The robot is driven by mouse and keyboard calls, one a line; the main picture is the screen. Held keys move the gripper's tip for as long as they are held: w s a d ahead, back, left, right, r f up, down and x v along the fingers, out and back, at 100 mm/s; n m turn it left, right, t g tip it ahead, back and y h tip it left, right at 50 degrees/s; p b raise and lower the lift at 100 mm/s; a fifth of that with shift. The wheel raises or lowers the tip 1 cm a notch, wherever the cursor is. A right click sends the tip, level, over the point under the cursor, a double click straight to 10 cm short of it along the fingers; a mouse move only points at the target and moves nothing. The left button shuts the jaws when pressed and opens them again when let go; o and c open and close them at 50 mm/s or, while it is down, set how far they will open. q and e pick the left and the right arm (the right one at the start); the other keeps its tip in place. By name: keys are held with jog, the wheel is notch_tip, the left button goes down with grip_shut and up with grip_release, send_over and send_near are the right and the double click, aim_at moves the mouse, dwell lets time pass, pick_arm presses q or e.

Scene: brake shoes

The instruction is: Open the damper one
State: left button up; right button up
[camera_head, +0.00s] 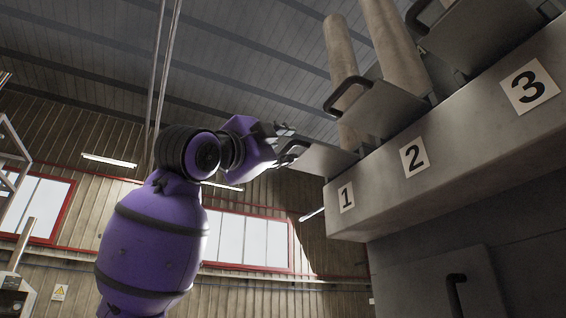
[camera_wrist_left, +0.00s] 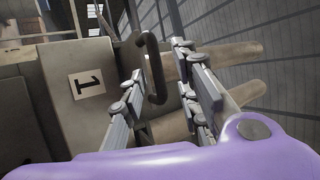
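Damper one is a flat grey metal plate (camera_head: 325,160) that sticks out above the label "1" (camera_head: 347,197) on the grey housing. Its dark bar handle (camera_wrist_left: 154,68) shows in the left wrist view, with the label "1" (camera_wrist_left: 88,83) to its left. My left gripper (camera_head: 287,143) is raised at the outer end of this plate. In the left wrist view its two fingers (camera_wrist_left: 163,100) are spread, with the handle in the gap between them. I see no firm closing on the handle. My right gripper is in neither view.
The damper plate (camera_head: 380,108) above label "2" (camera_head: 414,157) has its own dark handle. Another plate (camera_head: 480,35) is above label "3" (camera_head: 530,87). Pale round pipes (camera_head: 392,45) rise behind. A lower panel with a dark handle (camera_head: 456,292) is on the housing front.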

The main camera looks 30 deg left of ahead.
pick_arm(q)
jog(key=shift+w+d, duration=0.1)
jog(key=v, duration=1.2)
dwell(0.4)
